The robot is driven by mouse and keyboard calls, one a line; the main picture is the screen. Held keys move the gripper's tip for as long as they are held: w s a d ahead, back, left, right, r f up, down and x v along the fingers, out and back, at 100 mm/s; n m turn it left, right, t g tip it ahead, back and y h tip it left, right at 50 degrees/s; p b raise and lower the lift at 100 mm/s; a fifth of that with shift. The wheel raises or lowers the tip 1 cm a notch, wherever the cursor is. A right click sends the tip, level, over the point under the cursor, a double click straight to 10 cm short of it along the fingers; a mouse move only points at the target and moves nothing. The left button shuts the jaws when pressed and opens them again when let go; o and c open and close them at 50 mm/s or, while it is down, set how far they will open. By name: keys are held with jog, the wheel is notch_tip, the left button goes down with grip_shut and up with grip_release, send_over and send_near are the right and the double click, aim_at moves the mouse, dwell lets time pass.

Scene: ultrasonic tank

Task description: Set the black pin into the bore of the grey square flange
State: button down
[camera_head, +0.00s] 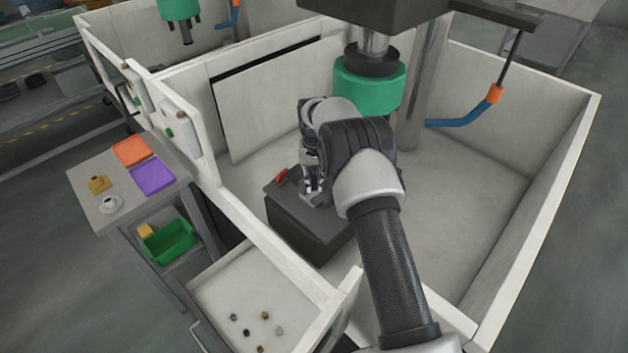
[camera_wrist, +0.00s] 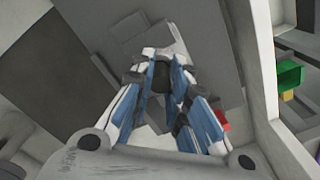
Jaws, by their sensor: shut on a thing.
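My gripper (camera_head: 312,192) is low over the top of a dark grey block (camera_head: 312,232) in the head view. In the wrist view its blue-grey fingers (camera_wrist: 162,72) are shut on a small dark thing (camera_wrist: 159,77), which looks like the black pin. In the head view my arm and fingers hide the pin. A lighter grey piece shows by the fingertips in the wrist view (camera_wrist: 150,36); I cannot tell for sure that it is the square flange. Its bore is not visible, and I cannot tell whether the pin touches it.
A red part (camera_head: 282,175) lies on the block's left corner. A green press head (camera_head: 368,85) hangs just behind my wrist. White walls (camera_head: 275,255) enclose the area. A side table (camera_head: 130,185) holds an orange and a purple tray. A tray with several small parts (camera_head: 262,300) is in front.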

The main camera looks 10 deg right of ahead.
jog(key=c, duration=1.5)
grip_release()
jog(key=shift+o, duration=0.7)
jog(key=o, duration=0.4)
jog(key=shift+r, duration=0.1)
jog(key=shift+r+p, duration=2.05)
jog(key=shift+r, duration=1.4)
